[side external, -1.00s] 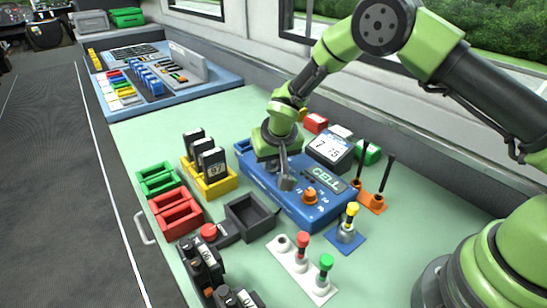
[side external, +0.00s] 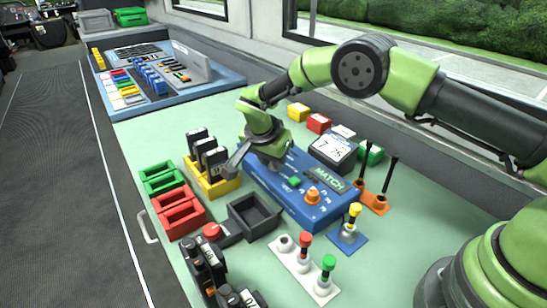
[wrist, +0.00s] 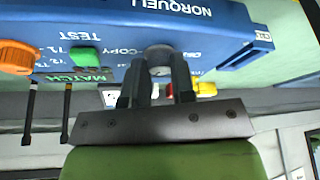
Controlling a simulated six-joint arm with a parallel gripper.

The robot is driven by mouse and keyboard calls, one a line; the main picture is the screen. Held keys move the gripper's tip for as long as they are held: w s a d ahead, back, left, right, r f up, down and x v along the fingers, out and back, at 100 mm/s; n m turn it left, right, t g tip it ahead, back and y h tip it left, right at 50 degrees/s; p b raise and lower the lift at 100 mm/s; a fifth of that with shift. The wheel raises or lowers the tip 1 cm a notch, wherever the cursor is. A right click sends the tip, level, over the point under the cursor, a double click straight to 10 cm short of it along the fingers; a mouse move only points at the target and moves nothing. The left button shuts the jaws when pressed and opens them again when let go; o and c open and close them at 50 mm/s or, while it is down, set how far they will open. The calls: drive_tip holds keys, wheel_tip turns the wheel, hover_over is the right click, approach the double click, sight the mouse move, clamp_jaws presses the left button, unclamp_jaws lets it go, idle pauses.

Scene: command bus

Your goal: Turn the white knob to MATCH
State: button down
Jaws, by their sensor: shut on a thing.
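The blue box (side external: 263,188) sits on the pale green table with a display (side external: 328,174) that reads MATCH. An orange knob (side external: 312,197) and a green button (side external: 294,182) are on its top. My gripper (side external: 273,163) is at the left end of the box and hides the white knob there in the side view. In the wrist view my gripper (wrist: 158,78) has its two fingers on either side of the pale round knob (wrist: 158,54) and is shut on it. The knob's pointer cannot be made out.
A yellow holder (side external: 222,184) with black radios stands left of the box. A dark open tray (side external: 254,215) is in front. A blue base with a yellow-topped lever (side external: 354,211) and an orange base with black sticks (side external: 374,203) are at the right. A gauge (side external: 333,148) is behind.

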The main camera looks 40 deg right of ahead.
drive_tip(key=shift+m+g, duration=0.3)
drive_tip(key=shift+m, duration=0.3)
drive_tip(key=c, duration=1)
unclamp_jaws()
drive_tip(key=shift+o, duration=0.2)
drive_tip(key=shift+r, duration=0.1)
drive_tip(key=w+v, duration=0.1)
drive_tip(key=v, duration=0.8)
drive_tip(key=shift+s+a+r, duration=0.25)
drive_tip(key=shift+s+r, duration=0.05)
drive_tip(key=shift+s, duration=0.2)
